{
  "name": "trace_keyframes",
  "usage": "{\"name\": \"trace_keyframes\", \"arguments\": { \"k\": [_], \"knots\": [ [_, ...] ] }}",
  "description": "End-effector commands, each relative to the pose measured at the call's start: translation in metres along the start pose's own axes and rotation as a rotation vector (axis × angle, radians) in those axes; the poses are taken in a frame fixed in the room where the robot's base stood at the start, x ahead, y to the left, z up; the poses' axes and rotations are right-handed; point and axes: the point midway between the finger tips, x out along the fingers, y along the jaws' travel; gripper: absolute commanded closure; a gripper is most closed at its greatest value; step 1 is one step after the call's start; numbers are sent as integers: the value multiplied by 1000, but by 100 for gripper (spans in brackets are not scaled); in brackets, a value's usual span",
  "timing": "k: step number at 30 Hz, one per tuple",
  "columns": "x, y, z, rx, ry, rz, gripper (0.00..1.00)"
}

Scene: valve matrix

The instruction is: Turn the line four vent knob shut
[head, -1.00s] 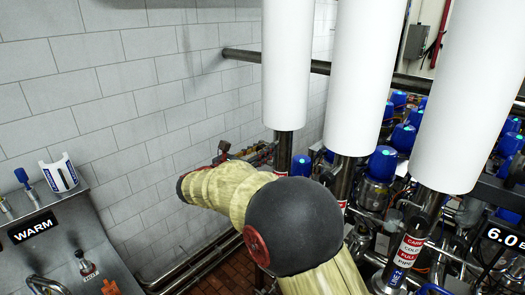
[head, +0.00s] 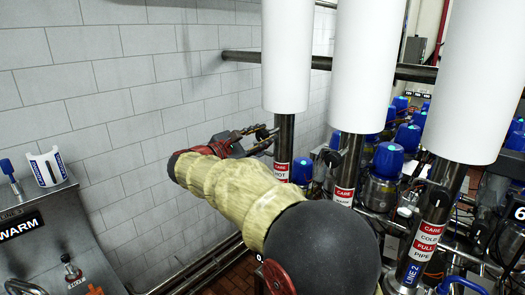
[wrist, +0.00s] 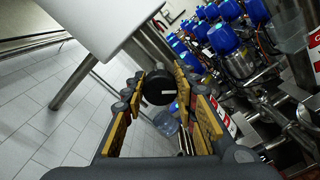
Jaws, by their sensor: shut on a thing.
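A round black knob (wrist: 158,88) with a pale mark on it sits between my fingertips in the wrist view. My gripper (wrist: 161,84), with yellow-padded fingers, is shut on it. In the head view my gripper (head: 262,138) reaches the leftmost steel pipe (head: 284,150), just below its white sleeve. My fingers largely hide the knob there. That pipe bears a red and white "HOT" label. I cannot read a line four label or tell how far the knob is turned.
A grey tiled wall (head: 100,110) is on the left, with a steel WARM panel (head: 50,235) at lower left.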

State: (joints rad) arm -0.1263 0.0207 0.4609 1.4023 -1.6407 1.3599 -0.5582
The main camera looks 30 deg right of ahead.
Motion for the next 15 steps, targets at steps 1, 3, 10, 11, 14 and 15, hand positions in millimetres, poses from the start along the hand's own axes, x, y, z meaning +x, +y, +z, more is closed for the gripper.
{"name": "trace_keyframes", "arguments": {
  "k": [1, 3, 10, 11, 14, 15],
  "knots": [
    [0, -4, -5, 48, 0, 1, 97],
    [0, -4, -5, 115, 0, 1, 97],
    [0, -5, -5, 333, 1, 0, 97],
    [0, -5, -5, 362, 0, 0, 97],
    [0, -5, -5, 454, 0, 1, 97],
    [0, -5, -5, 490, 0, 1, 97]
  ]
}}
